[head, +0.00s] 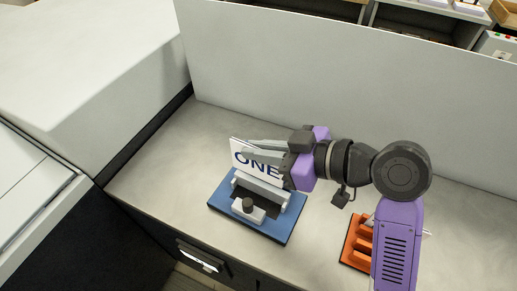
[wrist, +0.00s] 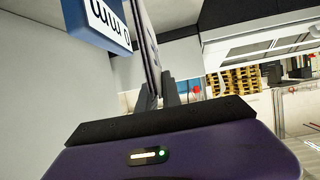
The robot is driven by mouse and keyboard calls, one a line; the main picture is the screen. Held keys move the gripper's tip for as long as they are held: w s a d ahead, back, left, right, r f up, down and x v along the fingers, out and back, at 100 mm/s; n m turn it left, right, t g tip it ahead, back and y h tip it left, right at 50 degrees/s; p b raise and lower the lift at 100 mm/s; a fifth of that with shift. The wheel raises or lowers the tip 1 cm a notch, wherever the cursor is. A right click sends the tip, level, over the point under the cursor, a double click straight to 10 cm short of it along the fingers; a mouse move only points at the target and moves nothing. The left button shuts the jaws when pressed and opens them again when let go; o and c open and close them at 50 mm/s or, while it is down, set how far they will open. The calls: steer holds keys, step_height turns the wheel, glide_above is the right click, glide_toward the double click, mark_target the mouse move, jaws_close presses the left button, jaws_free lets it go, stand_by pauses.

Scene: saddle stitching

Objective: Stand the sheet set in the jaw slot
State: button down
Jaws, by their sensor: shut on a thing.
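The sheet set (head: 238,146), white with dark blue "ONE" lettering, stands close to upright with a slight tilt in the head view. My gripper (head: 246,148) is shut on it from the right, its grey fingers across the upper part. The jaw fixture is a blue base (head: 285,233) with light grey jaws (head: 262,192) and a dark knob. The sheet set is directly at the jaws, but its lower edge is hidden, so I cannot tell whether it is inside the slot. In the wrist view my fingers (wrist: 158,95) reach up beside a thin, edge-on sheet.
An orange slotted rack (head: 355,241) sits to the right, partly behind my arm. A pale upright panel (head: 350,80) closes the back of the worktop. A large white machine (head: 90,70) stands at the left. The worktop (head: 150,180) left of the fixture is clear.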

mark_target(258, 176)
steer(key=shift+f, duration=0.1)
steer(key=shift+f+b, duration=2.3)
steer(key=shift+f, duration=0.5)
steer(key=shift+f+b, duration=1.75)
steer(key=shift+f, duration=0.55)
steer(key=c, duration=1.5)
jaws_free()
steer(key=shift+o, duration=0.2)
steer(key=shift+b+v, duration=0.35)
steer(key=shift+v, duration=3.55)
